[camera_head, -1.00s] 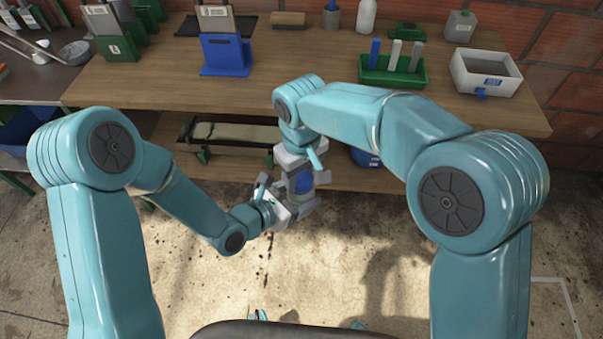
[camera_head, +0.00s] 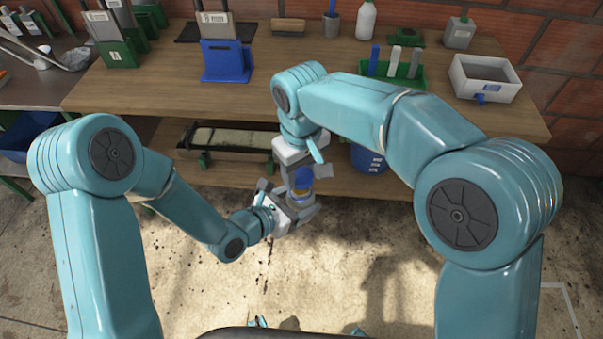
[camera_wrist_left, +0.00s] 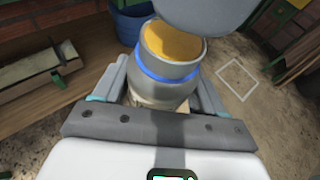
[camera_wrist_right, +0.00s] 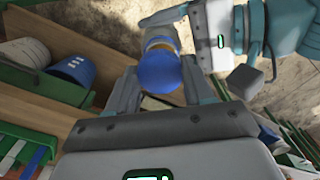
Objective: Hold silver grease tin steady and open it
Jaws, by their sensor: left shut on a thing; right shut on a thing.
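The silver grease tin (camera_wrist_left: 165,72) has a blue band and stands open in the left wrist view, with yellow grease (camera_wrist_left: 172,42) inside. My left gripper (camera_head: 294,208) is shut on the tin's body. My right gripper (camera_head: 299,172) is shut on the lid (camera_head: 303,176), which has a blue top and is held just above the tin. The lid's grey underside (camera_wrist_left: 205,14) shows in the left wrist view, apart from the rim and offset to the right. In the right wrist view, the blue lid top (camera_wrist_right: 160,73) sits between the fingers and hides much of the tin.
The workbench (camera_head: 180,85) stands behind, with a green tray (camera_head: 395,75), a white bin (camera_head: 485,77) and a blue holder (camera_head: 226,58) on it. A blue bucket (camera_head: 368,160) is on the lower shelf. The floor in front is clear.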

